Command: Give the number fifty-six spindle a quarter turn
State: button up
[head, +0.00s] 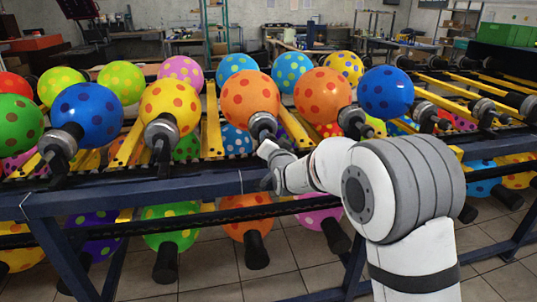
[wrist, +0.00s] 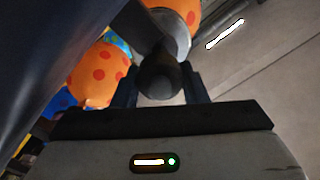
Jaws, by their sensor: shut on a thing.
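My gripper (head: 270,152) is at the front edge of the rack, just below the spindle (head: 262,125) of the middle orange balloon (head: 249,98) with darker orange spots. In the wrist view, the two dark fingers of my gripper (wrist: 160,90) stand on either side of the spindle's black end (wrist: 160,76) and are shut on it. Its grey metal cup (wrist: 172,28) and part of an orange balloon (wrist: 183,8) show beyond. No number can be read on any spindle, so I cannot tell which is fifty-six.
Neighbouring spindles hold a yellow balloon (head: 170,107) to the left and another orange balloon (head: 322,95) to the right. A dark blue rail (head: 120,192) runs along the rack's front. More balloons hang below. Tiled floor (head: 205,270) lies in front.

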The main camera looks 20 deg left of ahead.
jog(key=shift+f+m+b, duration=0.3)
jog(key=shift+m+b, duration=0.7)
jog(key=shift+b, duration=0.1)
jog(key=o, duration=0.6)
jog(key=shift+s, duration=0.1)
jog(key=o, duration=0.4)
jog(key=shift+r, duration=0.25)
jog(key=shift+c, duration=0.2)
jog(key=shift+v, duration=3.9)
